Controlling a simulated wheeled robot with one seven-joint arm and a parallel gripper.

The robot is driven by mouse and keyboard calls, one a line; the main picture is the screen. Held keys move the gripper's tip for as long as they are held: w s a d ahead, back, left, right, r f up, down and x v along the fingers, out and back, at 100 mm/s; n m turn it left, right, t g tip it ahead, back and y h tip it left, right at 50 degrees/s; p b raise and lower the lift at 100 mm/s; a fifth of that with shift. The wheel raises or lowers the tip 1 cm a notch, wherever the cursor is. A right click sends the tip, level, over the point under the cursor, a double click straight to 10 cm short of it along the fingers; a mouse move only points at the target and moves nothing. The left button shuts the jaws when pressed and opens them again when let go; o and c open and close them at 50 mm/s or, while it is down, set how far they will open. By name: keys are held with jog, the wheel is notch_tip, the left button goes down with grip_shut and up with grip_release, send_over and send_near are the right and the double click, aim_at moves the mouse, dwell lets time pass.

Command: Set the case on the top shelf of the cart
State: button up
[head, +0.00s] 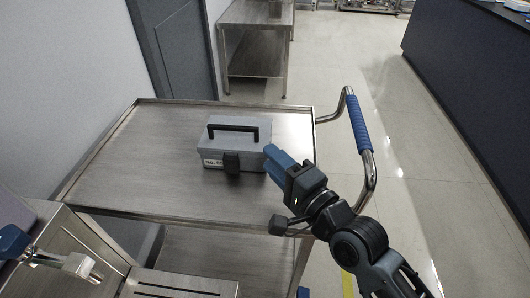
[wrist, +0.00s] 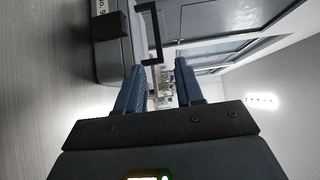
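The grey case (head: 222,145) with a black handle (head: 233,128) and a black front latch stands upright on the metal top shelf (head: 135,150) of the cart. My gripper (head: 272,158) is at the case's right end, its blue fingers pointing toward it. In the wrist view the two fingers (wrist: 160,75) are apart with nothing between them. There the case (wrist: 112,55) is at upper left and its handle (wrist: 156,35) lies beyond the fingertips. I cannot tell whether a finger touches the case.
The cart's push handle with a blue grip (head: 358,123) rises at the right, close to my arm. A lower shelf (head: 215,262) shows below. The top shelf is bare left of the case. A steel table (head: 255,55) stands behind, a dark counter (head: 475,85) at far right.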

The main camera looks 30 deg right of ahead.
jog(key=shift+s, duration=0.3)
jog(key=s+f+n, duration=0.1)
jog(key=s, duration=0.2)
jog(key=s+d+f+n, duration=0.1)
jog(key=s, duration=0.1)
jog(key=s+f+n+g, duration=0.1)
jog(key=s, duration=0.2)
jog(key=shift+s+d+n+h, duration=0.2)
jog(key=shift+s+n+h, duration=0.1)
jog(key=shift+n, duration=0.1)
jog(key=s+a+r+n+g, duration=0.1)
jog(key=s+n, duration=0.5)
jog(key=s, duration=0.6)
jog(key=s+a+r+n+g+h, duration=0.1)
jog(key=s+r+n, duration=0.1)
jog(key=s+n, duration=0.5)
jog(key=v, duration=0.5)
jog(key=shift+s+f, duration=0.3)
